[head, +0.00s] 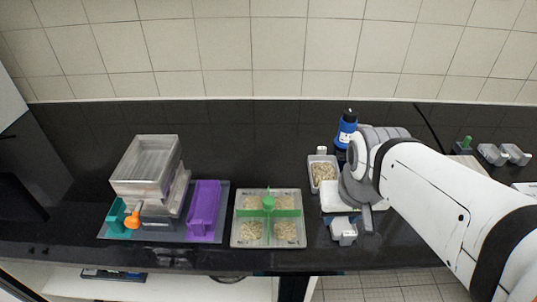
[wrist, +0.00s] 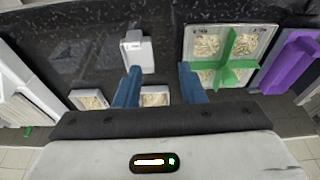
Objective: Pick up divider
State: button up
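The divider (head: 283,213) is a green cross with a round knob at its centre. It sits in a square clear tray (head: 236,240) on the counter, with pale grains in its compartments. The divider also shows in the wrist view (wrist: 229,63), at upper right, beyond my right-hand finger. My gripper (wrist: 159,68) is open, its two blue fingers apart with nothing held between them. In the head view my gripper (head: 367,216) is to the right of the tray, apart from the divider, and partly hidden by my wrist.
A purple container (head: 204,207) and stacked clear boxes (head: 148,166) stand left of the tray. A grey-white block (head: 343,231), a grain box (head: 322,173) and a blue bottle (head: 346,128) are near my gripper. Bare dark counter separates the tray from the block.

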jog(key=shift+o, duration=1.4)
jog(key=shift+w+a+r, duration=0.1)
jog(key=shift+w+r, duration=0.05)
jog(key=shift+w, duration=0.2)
jog(key=shift+o, duration=0.4)
jog(key=shift+w+a+r+m+p, duration=0.1)
jog(key=shift+w+a+m+p, duration=0.2)
jog(key=shift+a, duration=0.3)
jog(key=shift+w+a+m+p, duration=0.25)
jog(key=shift+w+a+m, duration=0.05)
jog(key=shift+a, duration=0.3)
jog(key=m+g+p, duration=0.3)
jog(key=m+p, duration=0.1)
jog(key=m, duration=0.4)
send_over(268, 200)
jog(key=d, duration=0.1)
notch_tip(268, 200, down, 4)
jog(key=shift+d+f, duration=0.15)
jog(key=shift+f, duration=0.1)
jog(key=shift+a+f, duration=0.2)
jog(key=shift+f, duration=0.05)
jog(key=shift+a+f+p, duration=0.2)
jog(key=shift+f+p, duration=0.2)
jog(key=shift+f, duration=1.55)
jog(key=shift+a+f+p, duration=0.2)
jog(key=shift+f+p, duration=0.2)
jog(key=shift+f, duration=1.55)
